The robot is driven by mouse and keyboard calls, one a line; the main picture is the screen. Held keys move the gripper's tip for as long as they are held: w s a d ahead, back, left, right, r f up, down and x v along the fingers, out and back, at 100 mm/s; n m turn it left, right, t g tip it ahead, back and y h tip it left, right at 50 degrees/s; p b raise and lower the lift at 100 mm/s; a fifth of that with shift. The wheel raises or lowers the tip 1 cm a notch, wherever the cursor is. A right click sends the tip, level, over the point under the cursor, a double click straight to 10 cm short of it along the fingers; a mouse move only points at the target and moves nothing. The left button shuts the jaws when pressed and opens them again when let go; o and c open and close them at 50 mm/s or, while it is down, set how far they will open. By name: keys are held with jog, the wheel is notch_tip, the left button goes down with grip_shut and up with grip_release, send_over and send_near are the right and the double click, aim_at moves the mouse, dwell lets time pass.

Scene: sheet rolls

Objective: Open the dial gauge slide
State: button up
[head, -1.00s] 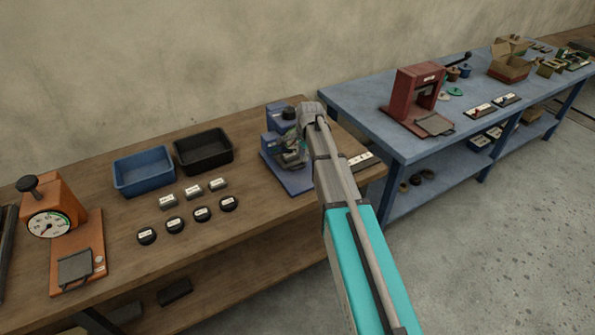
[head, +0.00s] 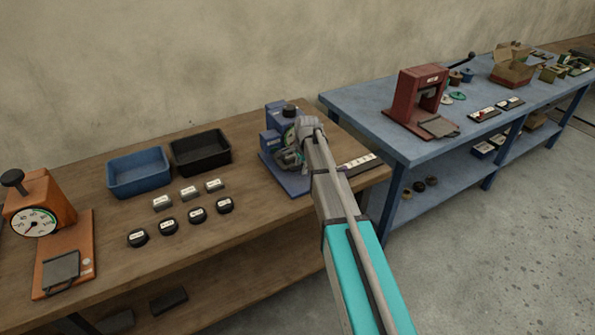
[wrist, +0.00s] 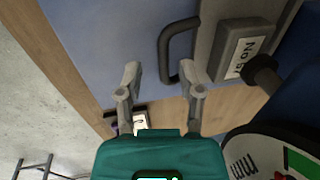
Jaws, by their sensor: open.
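A blue dial gauge (head: 271,143) stands near the right end of the wooden bench, partly hidden by my arm. Its round dial (wrist: 268,157) with green and red marks fills the bottom right of the wrist view. A grey slide with a dark D-shaped handle (wrist: 166,51) lies on its blue base (wrist: 105,40). A grey labelled block (wrist: 240,50) sits on the slide, beside a dark plunger tip (wrist: 262,72). My gripper (wrist: 161,78) is open and empty. Its right fingertip appears close to the handle; contact cannot be told.
An orange dial gauge (head: 45,215) stands at the left. Blue (head: 138,173) and black (head: 201,153) bins sit at the bench's back, with several labelled blocks and round pieces in front. A blue table (head: 410,150) with a red press (head: 415,95) stands right.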

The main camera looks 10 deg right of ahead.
jog(key=shift+f, duration=0.2)
grip_shut()
dwell(0.3)
